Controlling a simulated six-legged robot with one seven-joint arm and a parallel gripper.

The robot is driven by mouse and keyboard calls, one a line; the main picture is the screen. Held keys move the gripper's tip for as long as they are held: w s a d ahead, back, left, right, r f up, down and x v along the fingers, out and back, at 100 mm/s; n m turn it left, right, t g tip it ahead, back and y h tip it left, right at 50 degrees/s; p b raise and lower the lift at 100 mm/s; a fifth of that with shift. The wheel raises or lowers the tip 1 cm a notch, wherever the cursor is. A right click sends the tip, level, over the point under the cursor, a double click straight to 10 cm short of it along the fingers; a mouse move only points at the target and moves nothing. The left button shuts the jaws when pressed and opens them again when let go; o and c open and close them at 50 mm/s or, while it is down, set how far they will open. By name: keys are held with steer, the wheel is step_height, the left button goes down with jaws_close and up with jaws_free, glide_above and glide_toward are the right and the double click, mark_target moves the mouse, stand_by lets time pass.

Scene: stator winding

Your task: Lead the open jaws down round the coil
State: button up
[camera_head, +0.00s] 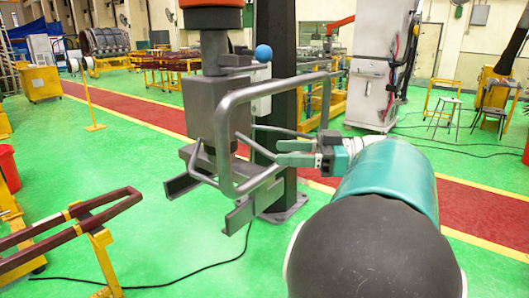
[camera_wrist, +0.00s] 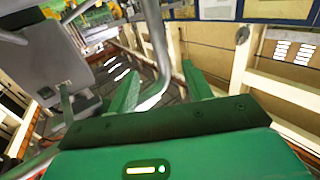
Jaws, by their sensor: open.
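A long dark-red coil (camera_head: 75,222) lies on a yellow stand at the lower left of the head view. My green gripper (camera_head: 279,152) is in the middle of the head view, well to the right of the coil and pointing left. Its two fingers are apart, beside a grey bent-tube handle (camera_head: 228,135) on a grey hanging tool. In the wrist view the open fingers (camera_wrist: 162,92) show with a grey tube (camera_wrist: 158,50) appearing between them. I cannot tell whether they touch it. I cannot make out the coil in the wrist view.
The grey tool (camera_head: 213,108) hangs before a dark post (camera_head: 274,60), with two angled jaws at its bottom. A blue ball (camera_head: 263,53) sits beside its shaft. Other coils (camera_head: 165,62) lie on racks behind. Green floor is open between stand and post; a black cable crosses it.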

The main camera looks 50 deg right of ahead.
mark_target(224, 151)
steer(key=x, duration=1.3)
steer(key=shift+w+a+f, duration=0.1)
steer(key=shift+w+a, duration=0.05)
steer(key=shift+w, duration=0.1)
jaws_close()
stand_by(0.8)
stand_by(0.4)
stand_by(1.6)
